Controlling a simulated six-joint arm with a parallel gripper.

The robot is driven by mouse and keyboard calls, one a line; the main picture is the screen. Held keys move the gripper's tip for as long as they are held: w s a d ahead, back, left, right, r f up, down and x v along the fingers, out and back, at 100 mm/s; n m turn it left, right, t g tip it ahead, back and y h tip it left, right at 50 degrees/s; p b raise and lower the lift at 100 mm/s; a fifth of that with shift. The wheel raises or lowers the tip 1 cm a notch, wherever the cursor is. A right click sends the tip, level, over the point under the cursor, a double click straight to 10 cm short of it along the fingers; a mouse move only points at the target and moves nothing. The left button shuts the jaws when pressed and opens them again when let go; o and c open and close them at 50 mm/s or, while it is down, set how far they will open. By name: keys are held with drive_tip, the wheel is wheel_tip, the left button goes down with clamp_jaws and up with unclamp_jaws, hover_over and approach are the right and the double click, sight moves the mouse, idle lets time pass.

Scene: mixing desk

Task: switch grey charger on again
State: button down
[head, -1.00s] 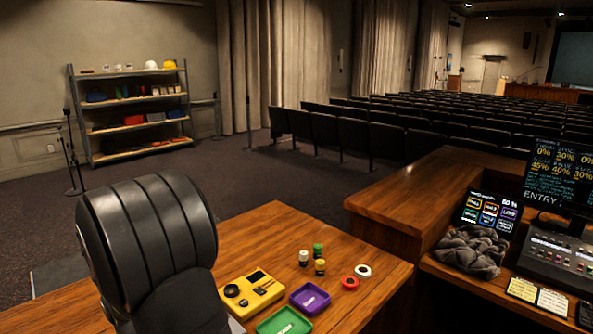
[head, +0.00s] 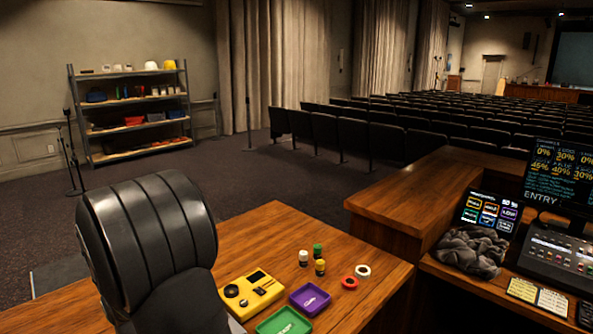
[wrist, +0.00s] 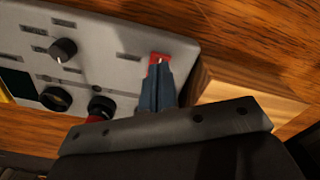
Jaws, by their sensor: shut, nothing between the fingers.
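The grey charger (wrist: 110,48) fills the upper left of the wrist view, with black knobs, small labels and a dark display at its left. A red switch (wrist: 159,57) sits near its right end. My gripper (wrist: 160,70) is shut and empty, its blue-grey fingertips at the red switch and partly covering it. I cannot tell whether they touch it or which way the switch is set. The head view shows neither the charger nor my fingers; my dark arm fills its lower left.
A wooden block (wrist: 245,85) stands right of the charger. In the head view, the desk holds a yellow device (head: 262,301), a purple tray (head: 310,299), a green tray (head: 284,322), several small bottles, a red ring (head: 349,283) and a white ring (head: 363,271).

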drive_tip(key=shift+f, duration=0.9)
idle(0.3)
drive_tip(key=shift+r, duration=3.55)
drive_tip(key=shift+f, duration=0.1)
wheel_tip(320, 180, down, 7)
drive_tip(key=shift+r, duration=0.1)
